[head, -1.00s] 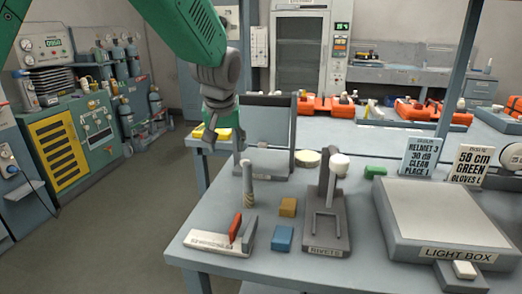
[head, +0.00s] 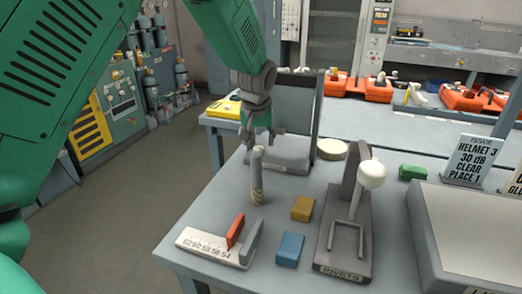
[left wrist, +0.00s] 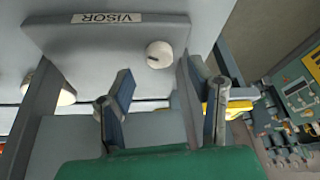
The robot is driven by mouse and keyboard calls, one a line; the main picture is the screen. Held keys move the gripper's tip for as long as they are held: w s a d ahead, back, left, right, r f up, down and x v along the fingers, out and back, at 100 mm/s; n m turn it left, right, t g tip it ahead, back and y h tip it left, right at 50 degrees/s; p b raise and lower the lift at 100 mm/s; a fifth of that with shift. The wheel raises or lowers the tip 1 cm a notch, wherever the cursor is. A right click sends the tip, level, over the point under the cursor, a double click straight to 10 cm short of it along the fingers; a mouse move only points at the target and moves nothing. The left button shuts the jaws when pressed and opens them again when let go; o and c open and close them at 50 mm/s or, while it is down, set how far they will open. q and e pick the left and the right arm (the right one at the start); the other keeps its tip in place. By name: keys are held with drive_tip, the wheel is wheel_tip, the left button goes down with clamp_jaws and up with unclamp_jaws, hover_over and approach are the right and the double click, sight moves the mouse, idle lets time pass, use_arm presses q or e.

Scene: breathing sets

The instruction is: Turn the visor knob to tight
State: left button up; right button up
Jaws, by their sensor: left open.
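The visor stand (head: 296,158) is a grey base with an upright panel between posts, at the back of the near table in the head view. In the left wrist view its plate (left wrist: 95,45) carries an upside-down VISOR label and a round white knob (left wrist: 159,55) with a short dark mark. The knob does not show in the head view. My left gripper (head: 263,145) points down at the left side of the stand. In the left wrist view its open, empty jaws (left wrist: 163,88) stand on either side below the knob, apart from it. My right gripper is out of view.
A post wound with cord (head: 257,180) stands close in front of my left gripper. A rivet stand (head: 345,235), orange block (head: 302,208), blue block (head: 289,249) and size gauge (head: 215,246) occupy the front. A cream disc (head: 332,149) lies right of the stand.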

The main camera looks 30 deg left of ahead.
sight(258, 148)
use_arm(q)
drive_tip(key=f, duration=0.1)
drive_tip(key=a+f, duration=0.1)
drive_tip(key=f, duration=0.1)
drive_tip(key=shift+w+a, duration=0.25)
drive_tip(key=shift+w, duration=0.15)
drive_tip(key=shift+w+f, duration=0.1)
drive_tip(key=shift+f, duration=0.15)
drive_tip(key=shift+w+d+f, duration=0.1)
drive_tip(key=shift+d+f, duration=0.05)
drive_tip(key=shift+d+r, duration=0.2)
drive_tip(key=shift+d, duration=0.5)
drive_tip(key=shift+a, duration=0.2)
drive_tip(key=c, duration=1)
drive_tip(key=shift+a, duration=0.4)
clamp_jaws()
drive_tip(key=shift+d, duration=0.1)
